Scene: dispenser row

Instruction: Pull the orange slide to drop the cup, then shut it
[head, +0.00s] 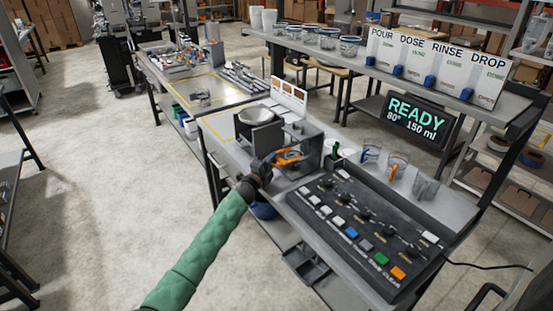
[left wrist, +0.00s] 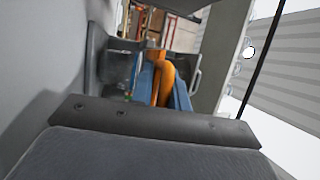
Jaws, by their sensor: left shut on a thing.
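The orange slide (head: 290,156) sticks out at the front of a grey dispenser (head: 312,148) on the counter. My left gripper (head: 273,162) is at the slide with its fingers closed around it. In the left wrist view the orange slide (left wrist: 165,72) shows as a curved bar between the two bluish fingers of my left gripper (left wrist: 164,88). How far the slide is pulled out is hard to tell. A cup in or below this dispenser cannot be made out clearly. My right gripper is not in view.
A dark button panel (head: 362,228) lies in front. A sign (head: 416,118) reads READY. A round pan-like vessel (head: 256,116) stands behind my gripper.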

